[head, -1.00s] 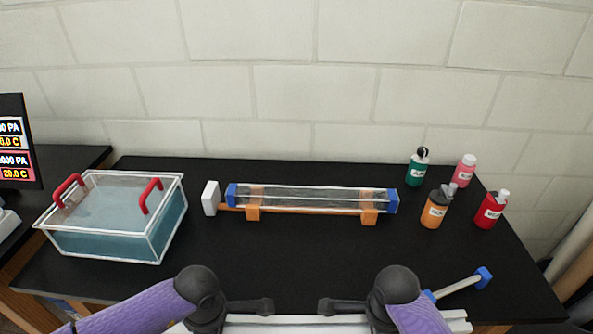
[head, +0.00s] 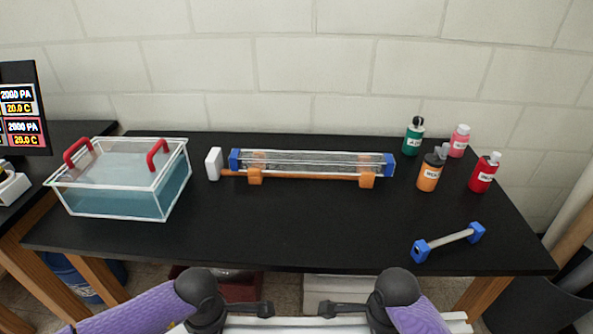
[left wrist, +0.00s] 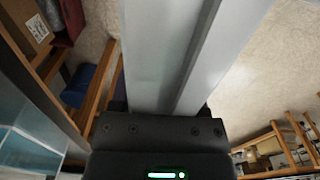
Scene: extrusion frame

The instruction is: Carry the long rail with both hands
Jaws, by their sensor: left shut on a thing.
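The long rail (head: 290,326) is a pale silver bar lying across the bottom edge of the head view, with only part of it showing. My left gripper (left wrist: 165,125) is shut on it; in the left wrist view the grooved rail (left wrist: 165,60) runs straight out from the dark jaws over the floor. In the head view my left arm's dark wrist comes in from the left just above the rail. My right gripper (head: 345,308) is at the rail's right part, level with the left one; its fingers are hidden, so its hold cannot be seen.
A black table (head: 300,225) stands ahead, its front edge beyond the rail. It bears a water tank (head: 120,195) with red handles, a glass tube apparatus (head: 310,165), several bottles (head: 430,172) and a blue-ended bar (head: 447,243). A monitor (head: 22,110) is at left.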

